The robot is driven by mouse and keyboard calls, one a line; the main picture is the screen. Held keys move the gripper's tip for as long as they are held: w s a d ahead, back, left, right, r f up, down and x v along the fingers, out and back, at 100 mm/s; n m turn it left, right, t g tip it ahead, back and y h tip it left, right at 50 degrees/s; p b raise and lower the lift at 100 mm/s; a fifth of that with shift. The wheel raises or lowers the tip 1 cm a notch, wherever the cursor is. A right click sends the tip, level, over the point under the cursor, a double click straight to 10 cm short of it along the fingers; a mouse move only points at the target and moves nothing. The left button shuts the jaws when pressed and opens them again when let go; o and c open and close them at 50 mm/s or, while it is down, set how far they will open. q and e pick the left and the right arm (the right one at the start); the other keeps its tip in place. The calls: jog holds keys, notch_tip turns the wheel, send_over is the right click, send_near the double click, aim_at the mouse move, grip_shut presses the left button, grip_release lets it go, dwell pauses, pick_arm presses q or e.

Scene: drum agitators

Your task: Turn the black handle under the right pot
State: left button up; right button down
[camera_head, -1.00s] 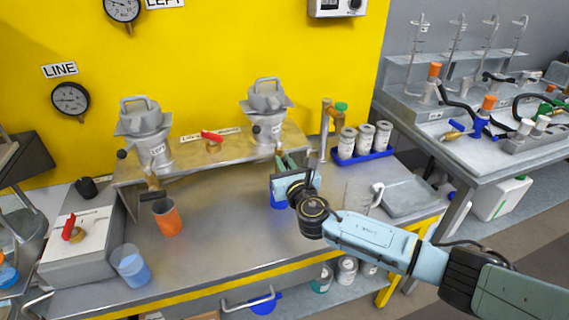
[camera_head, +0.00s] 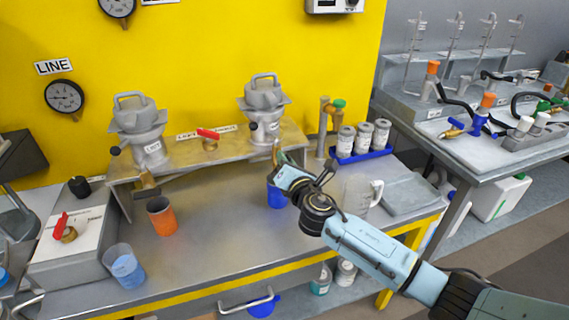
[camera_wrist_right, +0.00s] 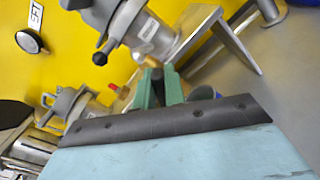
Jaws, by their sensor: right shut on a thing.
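The right pot (camera_head: 265,108) is a grey metal vessel with a lid handle, set on a metal shelf. My right gripper (camera_head: 277,152) is just below the front of this pot. Its green fingers also show in the wrist view (camera_wrist_right: 158,88), close together in front of the pot (camera_wrist_right: 140,28). They are shut on the black handle, which is mostly hidden between them and by my gripper body. A blue cup (camera_head: 277,195) stands below, partly behind my gripper. My left gripper is not in view.
The left pot (camera_head: 138,130) has its own black handle (camera_head: 147,190) above an orange cup (camera_head: 162,216). A red-handled valve (camera_head: 209,138) sits between the pots. A clear jug (camera_head: 362,196) and a blue tray of canisters (camera_head: 362,155) stand to the right. The bench middle is clear.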

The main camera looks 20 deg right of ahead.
jog(key=shift+d+f+m, duration=0.1)
jog(key=shift+f+m, duration=0.15)
jog(key=shift+m, duration=0.75)
jog(key=m, duration=0.1)
jog(key=m+b, duration=0.1)
jog(key=m, duration=0.1)
jog(key=shift+d+f+m, duration=0.15)
jog(key=shift+f+m, duration=0.05)
jog(key=shift+m, duration=0.1)
jog(key=shift+f+m+b, duration=0.1)
jog(key=shift+m+b, duration=0.25)
jog(key=shift+m, duration=0.45)
jog(key=shift+f+m, duration=0.1)
jog(key=shift+m, duration=1.1)
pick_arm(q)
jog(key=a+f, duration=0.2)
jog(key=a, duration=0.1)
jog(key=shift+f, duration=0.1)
pick_arm(e)
jog(key=shift+m, duration=0.3)
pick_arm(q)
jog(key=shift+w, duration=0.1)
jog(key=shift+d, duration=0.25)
pick_arm(e)
jog(key=c, duration=1.5)
grip_release()
jog(key=shift+o, duration=0.2)
